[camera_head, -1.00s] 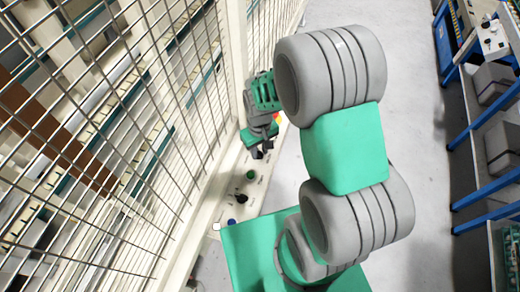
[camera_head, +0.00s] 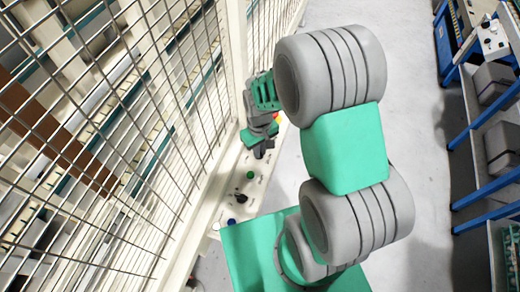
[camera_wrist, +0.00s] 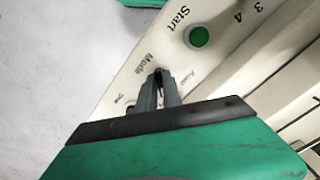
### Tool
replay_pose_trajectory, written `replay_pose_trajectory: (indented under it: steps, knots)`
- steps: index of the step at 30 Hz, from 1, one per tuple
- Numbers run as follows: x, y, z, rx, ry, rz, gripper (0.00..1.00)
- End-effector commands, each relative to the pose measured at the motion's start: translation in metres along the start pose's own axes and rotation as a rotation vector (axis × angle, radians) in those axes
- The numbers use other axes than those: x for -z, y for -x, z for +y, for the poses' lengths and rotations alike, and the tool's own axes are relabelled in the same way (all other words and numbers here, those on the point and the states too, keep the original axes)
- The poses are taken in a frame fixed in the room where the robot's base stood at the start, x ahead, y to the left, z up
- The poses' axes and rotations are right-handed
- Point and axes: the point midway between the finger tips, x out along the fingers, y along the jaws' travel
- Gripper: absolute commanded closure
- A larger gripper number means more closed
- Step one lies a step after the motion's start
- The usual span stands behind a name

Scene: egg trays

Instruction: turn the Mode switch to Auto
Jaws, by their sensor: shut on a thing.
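The Mode switch (camera_wrist: 159,74) is a small dark knob on the pale control panel (camera_wrist: 115,85), beside the printed word "Mode" in the wrist view. My gripper (camera_wrist: 160,88) is shut on it, with a grey finger on either side. The fingers hide most of the knob, so its pointing direction cannot be told. Small labels flank it but are too blurred to read surely. In the head view my gripper (camera_head: 262,150) is down at the panel (camera_head: 225,213) and covers the switch.
A green Start button (camera_wrist: 199,37) sits beside the switch. A dark knob (camera_head: 241,198) and a blue button (camera_head: 232,221) are further along the panel. A wire mesh fence (camera_head: 130,120) rises close to the left. Blue-framed shelving (camera_head: 480,125) stands right, beyond clear floor.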

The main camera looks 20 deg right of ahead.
Motion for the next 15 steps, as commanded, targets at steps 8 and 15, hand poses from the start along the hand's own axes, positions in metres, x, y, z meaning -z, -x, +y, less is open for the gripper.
replay_pose_trajectory:
  steps: [8, 15]
  knots:
    - [-0.0004, 0.0004, 0.0005, 0.001, 0.148, -0.001, 1.0]
    - [-0.0001, 0.0005, 0.0016, 0.002, 0.362, -0.002, 1.0]
